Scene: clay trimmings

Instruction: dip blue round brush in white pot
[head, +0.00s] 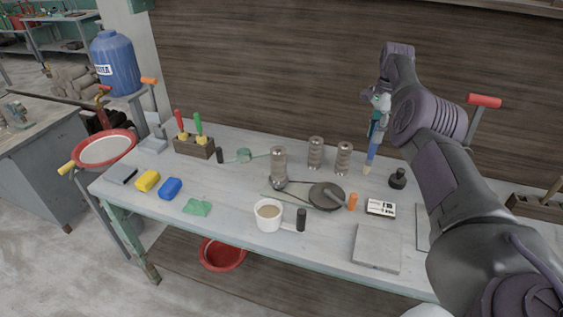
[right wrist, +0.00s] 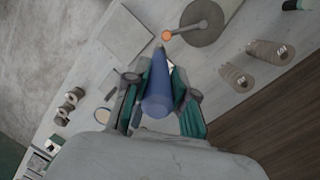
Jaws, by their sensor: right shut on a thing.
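My right gripper (head: 375,128) is shut on the blue round brush (head: 371,152) and holds it above the back right of the workbench. The brush points down, slightly tilted, with its pale tip at the bottom. In the right wrist view, the blue handle (right wrist: 157,97) sits between the teal fingers of the gripper (right wrist: 157,80). My left gripper is not in view.
The bench (head: 235,230) also carries several ribbed cylinders (head: 315,152), a round dark plate (head: 325,203) with an orange-ended handle, a grey slab (head: 377,250), a black knobbed piece (head: 398,179) and a tool block (head: 194,147).

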